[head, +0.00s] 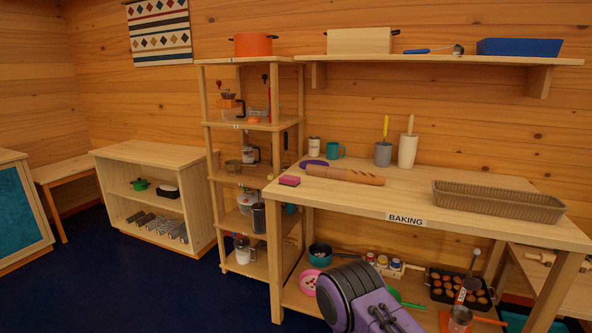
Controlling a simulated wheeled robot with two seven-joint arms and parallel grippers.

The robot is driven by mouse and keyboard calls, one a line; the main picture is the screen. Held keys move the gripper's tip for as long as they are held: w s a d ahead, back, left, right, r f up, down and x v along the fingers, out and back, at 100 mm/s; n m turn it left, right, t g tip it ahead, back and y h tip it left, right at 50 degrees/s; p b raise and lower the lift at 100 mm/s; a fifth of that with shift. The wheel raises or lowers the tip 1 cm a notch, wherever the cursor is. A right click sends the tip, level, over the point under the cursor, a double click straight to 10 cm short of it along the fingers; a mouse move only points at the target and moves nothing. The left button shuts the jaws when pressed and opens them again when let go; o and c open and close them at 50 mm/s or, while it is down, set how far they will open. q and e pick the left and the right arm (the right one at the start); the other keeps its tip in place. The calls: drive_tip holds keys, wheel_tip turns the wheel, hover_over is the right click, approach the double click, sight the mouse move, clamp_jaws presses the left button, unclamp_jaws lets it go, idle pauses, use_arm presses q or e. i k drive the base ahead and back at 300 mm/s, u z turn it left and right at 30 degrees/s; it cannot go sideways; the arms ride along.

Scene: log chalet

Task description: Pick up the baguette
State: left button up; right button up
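The baguette (345,175) is a long brown loaf with slanted cuts on top. It lies on the left part of the wooden baking table (478,225), roughly along the table's length, with its whole upper side uncovered. Neither of my grippers shows in the head view, and nothing is holding the loaf.
A pink and dark sponge (289,181) and a purple flat item (313,163) lie near the loaf's left end. A grey cup (383,153), a white holder (408,150) and a teal mug (335,151) stand behind. A long brown basket (498,203) sits right; bare tabletop lies between.

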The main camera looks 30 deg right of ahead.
sight(313, 169)
drive_tip(key=u, duration=0.2)
drive_tip(key=i, duration=1.1)
drive_tip(key=z, duration=0.4)
drive_tip(key=i, duration=0.75)
drive_tip(key=z, duration=0.75)
